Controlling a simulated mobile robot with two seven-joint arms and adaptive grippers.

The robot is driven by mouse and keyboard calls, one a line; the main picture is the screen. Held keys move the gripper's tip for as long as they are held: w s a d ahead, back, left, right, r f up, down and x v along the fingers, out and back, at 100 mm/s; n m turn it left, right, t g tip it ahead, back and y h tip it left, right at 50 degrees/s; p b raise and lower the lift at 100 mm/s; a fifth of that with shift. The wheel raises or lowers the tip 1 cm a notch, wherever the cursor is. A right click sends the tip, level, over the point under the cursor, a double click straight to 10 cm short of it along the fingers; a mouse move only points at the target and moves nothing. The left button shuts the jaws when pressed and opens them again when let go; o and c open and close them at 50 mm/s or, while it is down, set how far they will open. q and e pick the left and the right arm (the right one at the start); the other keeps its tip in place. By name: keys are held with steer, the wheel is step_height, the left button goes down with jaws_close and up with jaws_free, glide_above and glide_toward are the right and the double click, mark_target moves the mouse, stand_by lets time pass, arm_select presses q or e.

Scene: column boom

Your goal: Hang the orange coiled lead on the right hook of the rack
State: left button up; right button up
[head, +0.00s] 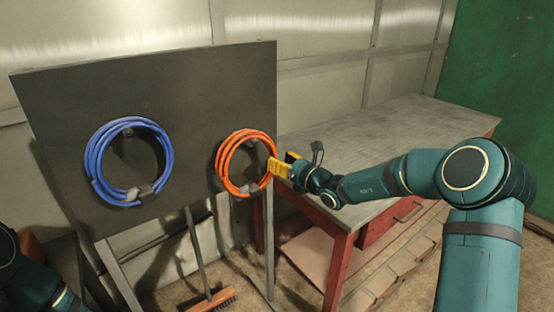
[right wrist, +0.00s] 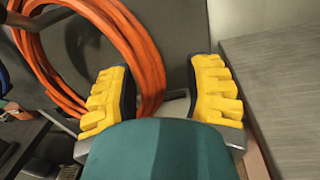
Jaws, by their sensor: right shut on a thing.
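The orange coiled lead (head: 224,160) is upright against the right part of the dark rack panel (head: 195,85), with a grey tie at its bottom. The right hook (head: 251,141) shows as a small grey peg inside the upper part of the loop; whether the coil bears on it I cannot tell. My right gripper (head: 281,168), with yellow fingers, is shut on the right side of the orange lead. In the right wrist view, the orange lead (right wrist: 150,70) runs down between the fingers of the gripper (right wrist: 160,95). My left gripper is out of view.
A blue coiled lead (head: 92,165) hangs on the panel's left hook (head: 128,136). A grey-topped workbench with red legs (head: 400,120) stands right of the rack, under my right forearm. A broom (head: 208,300) stands below the panel. The bench top looks clear.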

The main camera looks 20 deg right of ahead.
steer(key=v, duration=1)
steer(key=s+a+f+n+g+y, duration=0.1)
steer(key=s+a+f+n+g, duration=0.25)
steer(key=a+f, duration=0.2)
steer(key=s+a+f+n+g+y, duration=0.1)
steer(key=s+a+f+n+g, duration=0.2)
steer(key=f, duration=0.4)
steer(key=s+a+f+n+g+h, duration=0.3)
steer(key=s+a+f+n+g, duration=0.1)
steer(key=s+f+n, duration=0.6)
steer(key=s+a+f+n+g+h, duration=0.3)
steer(key=s+a+f+n+g, duration=0.1)
steer(key=s+f+n, duration=0.7)
steer(key=shift+f+n, duration=0.25)
steer(key=shift+n, duration=1.4)
